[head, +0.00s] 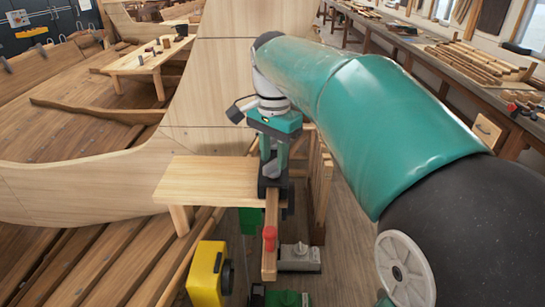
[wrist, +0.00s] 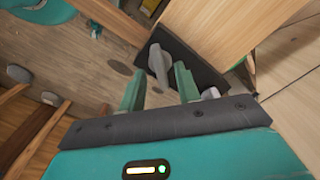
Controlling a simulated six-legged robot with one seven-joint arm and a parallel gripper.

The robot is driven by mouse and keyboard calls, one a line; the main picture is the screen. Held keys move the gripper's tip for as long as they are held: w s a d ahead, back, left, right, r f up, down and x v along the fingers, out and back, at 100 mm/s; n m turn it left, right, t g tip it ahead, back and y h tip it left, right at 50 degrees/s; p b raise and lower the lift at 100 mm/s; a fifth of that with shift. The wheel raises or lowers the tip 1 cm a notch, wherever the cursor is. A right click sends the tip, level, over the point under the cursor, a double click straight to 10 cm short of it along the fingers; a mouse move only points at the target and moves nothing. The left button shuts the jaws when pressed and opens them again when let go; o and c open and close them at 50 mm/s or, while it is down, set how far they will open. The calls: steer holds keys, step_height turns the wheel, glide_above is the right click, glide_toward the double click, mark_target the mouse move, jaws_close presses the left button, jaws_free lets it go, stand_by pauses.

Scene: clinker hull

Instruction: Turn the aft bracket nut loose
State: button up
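A grey winged nut (wrist: 159,63) stands on a dark bracket plate (wrist: 193,65) in the wrist view. My gripper (wrist: 158,80) is open, its two green fingers apart. The nut shows between and just beyond the fingertips; I cannot tell whether either finger touches it. In the head view my gripper (head: 273,155) points down over the dark bracket (head: 273,187) at the edge of a wooden board, with the grey nut (head: 271,170) between the fingers. A second small grey knob (wrist: 210,93) shows beside the right finger and is partly hidden.
A pale wooden board (head: 205,182) lies left of the bracket. A wooden bar with a red knob (head: 269,233) runs toward me. A yellow box (head: 207,272) and a grey fitting (head: 300,257) sit below. The planked hull (head: 80,185) fills the left; a long workbench stands right.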

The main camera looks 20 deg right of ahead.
steer(key=shift+f, duration=0.65)
jaws_close()
steer(key=shift+n, duration=0.4)
steer(key=n, duration=0.3)
steer(key=shift+n, duration=0.3)
steer(key=n, duration=0.5)
steer(key=shift+r, duration=0.1)
